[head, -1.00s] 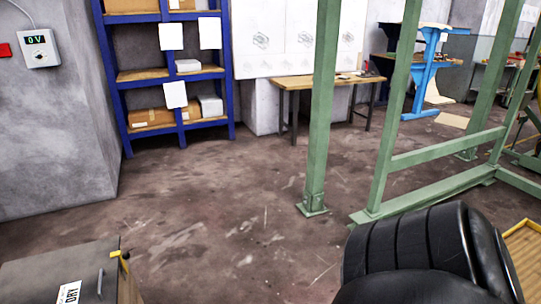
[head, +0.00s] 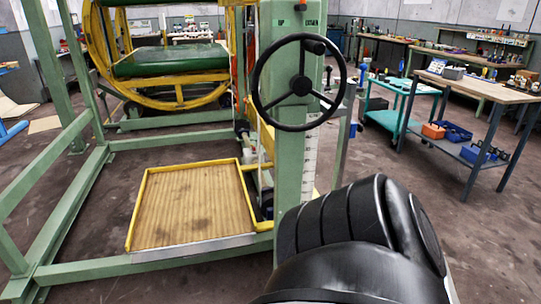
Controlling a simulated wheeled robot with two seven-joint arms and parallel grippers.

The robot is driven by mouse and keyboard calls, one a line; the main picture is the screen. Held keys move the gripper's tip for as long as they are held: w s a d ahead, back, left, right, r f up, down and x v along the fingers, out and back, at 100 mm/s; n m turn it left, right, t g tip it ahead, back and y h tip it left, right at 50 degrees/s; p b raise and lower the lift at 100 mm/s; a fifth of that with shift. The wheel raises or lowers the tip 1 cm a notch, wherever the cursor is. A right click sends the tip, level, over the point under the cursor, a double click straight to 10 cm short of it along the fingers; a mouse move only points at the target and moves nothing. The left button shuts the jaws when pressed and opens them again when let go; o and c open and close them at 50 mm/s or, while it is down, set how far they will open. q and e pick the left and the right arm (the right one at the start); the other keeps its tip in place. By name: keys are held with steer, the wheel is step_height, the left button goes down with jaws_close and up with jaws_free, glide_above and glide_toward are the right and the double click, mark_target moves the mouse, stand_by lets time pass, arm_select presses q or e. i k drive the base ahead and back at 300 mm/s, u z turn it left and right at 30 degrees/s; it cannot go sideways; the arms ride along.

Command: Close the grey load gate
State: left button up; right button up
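The ring inverter's yellow ring (head: 103,45) stands at the back left, with a green padded bed (head: 168,60) inside it. In front of it, a low wooden platform (head: 190,205) with a yellow rim lies within the green frame (head: 75,200). A flat grey strip (head: 195,248) runs along its front edge; I cannot tell whether this is the load gate. A black handwheel (head: 299,83) is mounted on a green post (head: 290,180) right of the platform. My black arm link covers the lower right middle. Neither gripper shows.
A teal cart (head: 395,118) and a wooden-topped workbench (head: 483,85) with tools stand at the right. Blue bins (head: 455,132) and an orange box (head: 432,131) sit on the bench's lower shelf. The floor (head: 490,240) at the lower right is clear.

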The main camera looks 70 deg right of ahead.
mark_target(192, 250)
steer(key=z, duration=1.95)
steer(key=i, duration=1)
